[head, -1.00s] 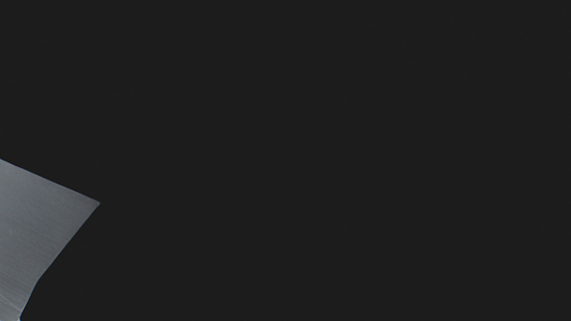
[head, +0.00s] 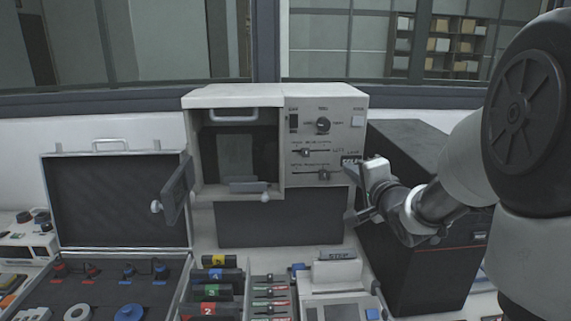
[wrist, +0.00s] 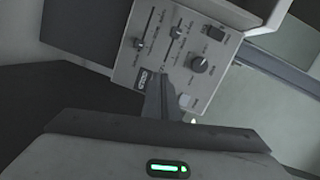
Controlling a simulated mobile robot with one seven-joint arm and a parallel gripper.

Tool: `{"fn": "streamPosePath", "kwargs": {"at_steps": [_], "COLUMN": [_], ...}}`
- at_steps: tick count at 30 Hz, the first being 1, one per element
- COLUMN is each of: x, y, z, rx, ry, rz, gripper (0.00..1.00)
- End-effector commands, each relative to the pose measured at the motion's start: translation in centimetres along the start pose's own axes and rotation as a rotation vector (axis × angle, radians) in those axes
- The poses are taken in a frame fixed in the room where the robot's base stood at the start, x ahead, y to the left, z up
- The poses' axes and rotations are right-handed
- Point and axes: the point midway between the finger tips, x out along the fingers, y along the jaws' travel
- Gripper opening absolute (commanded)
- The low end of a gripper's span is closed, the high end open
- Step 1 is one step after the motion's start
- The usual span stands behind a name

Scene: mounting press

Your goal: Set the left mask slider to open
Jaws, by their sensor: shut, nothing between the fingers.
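The press (head: 233,97) stands at the back centre with a control panel (head: 345,135) on its right half. The panel carries an upper horizontal slider (head: 307,153) and a lower one (head: 323,175). The same two sliders show turned in the wrist view, one knob at the left (wrist: 138,44) and one nearer the middle (wrist: 178,32). Their labels are too small to read, so I cannot tell which is the left mask slider. My gripper (head: 368,172) is shut and empty, by the panel's lower right corner. Its fingers (wrist: 166,92) show against the panel in the wrist view.
A round dial (head: 323,125) and a dark switch (head: 293,123) sit above the sliders. The press door (head: 176,190) hangs open at left. A dark box (head: 415,270) stands right, beneath my arm. An open case (head: 118,205) and small coloured sliders (head: 270,292) lie lower left and front.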

Motion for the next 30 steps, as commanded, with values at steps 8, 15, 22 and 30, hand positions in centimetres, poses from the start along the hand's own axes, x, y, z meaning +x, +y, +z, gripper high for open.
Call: {"fn": "streamPosePath", "kwargs": {"at_steps": [8,15,22,30], "x": [1.4,5.2,10.1,11.3], "y": [0.5,-0.1,-0.7,-1.6], "z": [0.3,0.7,1.0,4.1], "rx": [0.212,0.211,0.209,0.21], "ry": [-0.092,-0.094,-0.092,-0.092], "rz": [-0.116,-0.117,-0.116,-0.115], "gripper": [0.0,0.0,0.0,0.0]}}
